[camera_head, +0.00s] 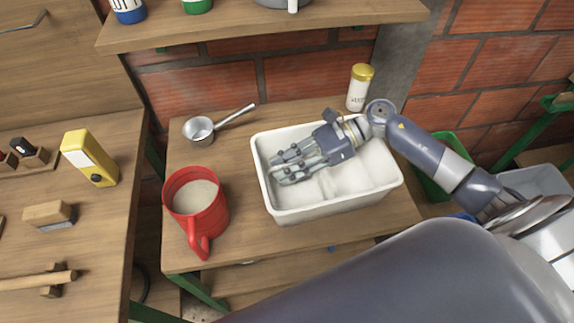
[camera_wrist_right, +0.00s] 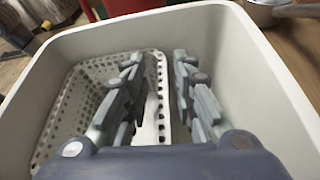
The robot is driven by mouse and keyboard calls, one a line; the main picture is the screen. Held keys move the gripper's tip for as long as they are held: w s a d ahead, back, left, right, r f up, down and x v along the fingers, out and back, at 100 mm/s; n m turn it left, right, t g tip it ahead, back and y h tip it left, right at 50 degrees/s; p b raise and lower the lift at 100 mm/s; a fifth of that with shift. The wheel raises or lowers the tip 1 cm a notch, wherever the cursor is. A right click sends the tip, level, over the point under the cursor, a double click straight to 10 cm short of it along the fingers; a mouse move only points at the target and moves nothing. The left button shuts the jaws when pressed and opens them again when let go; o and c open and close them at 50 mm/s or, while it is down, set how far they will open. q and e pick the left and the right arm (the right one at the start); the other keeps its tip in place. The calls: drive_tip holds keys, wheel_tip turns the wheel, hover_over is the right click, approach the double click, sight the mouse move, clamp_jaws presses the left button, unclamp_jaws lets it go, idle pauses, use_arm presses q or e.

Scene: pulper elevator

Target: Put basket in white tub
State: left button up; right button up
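The white tub (camera_head: 335,207) stands on the wooden table in the head view, and its wall (camera_wrist_right: 268,85) fills the right wrist view. The white perforated basket (camera_wrist_right: 80,105) sits inside the tub; in the head view it is hard to tell from the tub. My right gripper (camera_head: 276,168) reaches down into the tub from the right. In the wrist view its fingers (camera_wrist_right: 158,58) are apart, with a perforated basket wall showing between them. A gap shows beside the right finger; contact at the left finger is unclear. My left gripper is out of view.
A red jug (camera_head: 197,212) stands left of the tub, with a metal saucepan (camera_head: 199,129) behind it. A yellow-capped shaker (camera_head: 358,88) stands behind the tub near the brick wall. A shelf (camera_head: 260,31) overhangs the back. A green bin (camera_head: 440,180) is to the right.

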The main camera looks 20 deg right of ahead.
drive_tip(key=shift+r+p, duration=0.25)
drive_tip(key=shift+p, duration=0.1)
drive_tip(key=b+v, duration=0.1)
drive_tip(key=v, duration=0.2)
drive_tip(key=b+v, duration=0.1)
drive_tip(key=v, duration=0.2)
drive_tip(key=shift+d+f+b, duration=0.1)
drive_tip(key=shift+d+b, duration=0.2)
drive_tip(key=shift+d, duration=0.15)
drive_tip(key=shift+d+r, duration=0.3)
